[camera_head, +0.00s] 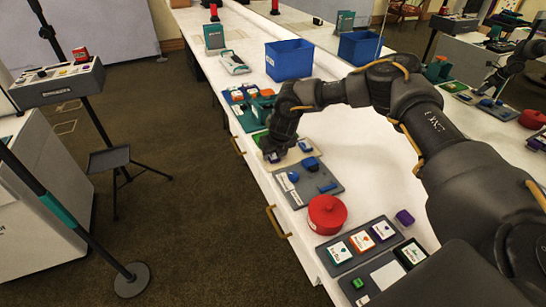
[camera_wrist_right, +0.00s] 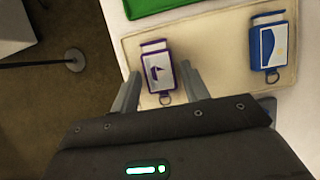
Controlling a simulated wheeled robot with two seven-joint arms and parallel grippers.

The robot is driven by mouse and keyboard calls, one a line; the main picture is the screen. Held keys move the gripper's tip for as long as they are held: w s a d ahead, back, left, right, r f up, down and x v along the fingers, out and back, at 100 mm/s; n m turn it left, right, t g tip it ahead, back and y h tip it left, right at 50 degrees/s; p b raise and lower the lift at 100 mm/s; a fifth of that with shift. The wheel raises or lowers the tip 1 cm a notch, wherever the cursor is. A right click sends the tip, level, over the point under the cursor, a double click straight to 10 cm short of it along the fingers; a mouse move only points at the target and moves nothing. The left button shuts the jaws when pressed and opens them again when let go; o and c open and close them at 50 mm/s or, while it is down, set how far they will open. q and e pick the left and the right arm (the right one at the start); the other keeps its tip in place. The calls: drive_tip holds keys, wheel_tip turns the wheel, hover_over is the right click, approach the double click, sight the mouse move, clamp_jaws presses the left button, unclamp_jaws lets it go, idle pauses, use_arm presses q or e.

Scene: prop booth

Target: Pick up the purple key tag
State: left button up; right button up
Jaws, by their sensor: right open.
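The purple key tag (camera_wrist_right: 159,72) lies on a beige mat (camera_wrist_right: 215,45), seen in the right wrist view. It has a white face with a purple mark and a metal ring at its near end. My right gripper (camera_wrist_right: 160,88) is open, with one finger on each side of the tag's near part; I cannot tell whether they touch it. A blue key tag (camera_wrist_right: 268,48) lies to the right on the same mat. My left gripper is not in view.
A grey tray with blue items (camera_head: 308,180), a red round pot (camera_head: 327,214) and a tray of cards (camera_head: 360,244) stand nearer on the white table. A blue bin (camera_head: 288,60) stands farther back. A mirror runs along the right side. The table's left edge is close to the mat.

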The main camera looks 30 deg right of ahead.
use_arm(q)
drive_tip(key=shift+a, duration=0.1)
use_arm(e)
drive_tip(key=shift+c, duration=0.4)
drive_tip(key=c, duration=0.7)
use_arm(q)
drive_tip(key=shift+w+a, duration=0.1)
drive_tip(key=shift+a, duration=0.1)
use_arm(e)
drive_tip(key=shift+o, duration=0.2)
drive_tip(key=shift+r, duration=0.15)
drive_tip(key=shift+w+r, duration=0.1)
drive_tip(key=shift+r, duration=0.45)
use_arm(q)
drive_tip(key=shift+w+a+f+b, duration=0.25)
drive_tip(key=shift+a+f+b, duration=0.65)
drive_tip(key=shift+b, duration=0.2)
use_arm(e)
drive_tip(key=s+a+r, duration=0.9)
drive_tip(key=s+r, duration=0.1)
drive_tip(key=r, duration=0.1)
drive_tip(key=shift+s+a+r, duration=0.2)
drive_tip(key=shift+a+r, duration=0.15)
